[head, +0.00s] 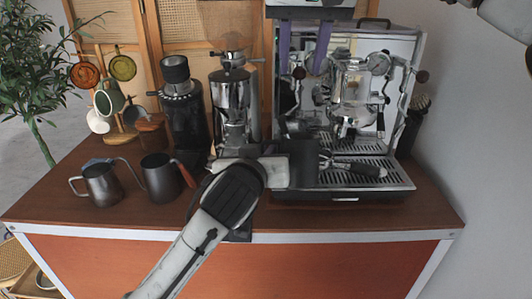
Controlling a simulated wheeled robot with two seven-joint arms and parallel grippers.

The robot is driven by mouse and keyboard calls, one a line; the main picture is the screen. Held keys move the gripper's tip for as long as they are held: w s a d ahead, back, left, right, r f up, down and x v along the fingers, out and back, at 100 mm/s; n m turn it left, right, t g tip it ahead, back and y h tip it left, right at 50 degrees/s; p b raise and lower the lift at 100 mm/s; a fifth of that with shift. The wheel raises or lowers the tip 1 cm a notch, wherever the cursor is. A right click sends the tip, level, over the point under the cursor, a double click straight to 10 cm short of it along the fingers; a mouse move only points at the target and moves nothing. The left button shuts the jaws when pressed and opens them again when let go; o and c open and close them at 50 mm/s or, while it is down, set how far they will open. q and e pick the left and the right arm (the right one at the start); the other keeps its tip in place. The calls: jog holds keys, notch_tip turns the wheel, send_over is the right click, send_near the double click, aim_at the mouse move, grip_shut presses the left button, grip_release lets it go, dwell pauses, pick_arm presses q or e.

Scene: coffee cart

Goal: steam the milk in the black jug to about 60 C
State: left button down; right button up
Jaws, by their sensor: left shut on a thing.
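My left gripper (302,164) is at the front left of the espresso machine (345,75), beside the drip tray. I cannot plainly make out the black jug or any milk; the jug may be behind this gripper. My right gripper (303,58) is high in front of the machine's upper left. Its two purple fingers point down, well apart, with nothing seen between them. The steam wand is not clear.
A dark grey metal jug (101,186) and a dark gooseneck kettle (160,180) with a reddish handle stand at left. Two grinders (183,125) stand behind. The counter's front left (60,212) is clear.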

aim_at(300, 68)
jog(key=shift+x, duration=1.85)
jog(key=c, duration=0.9)
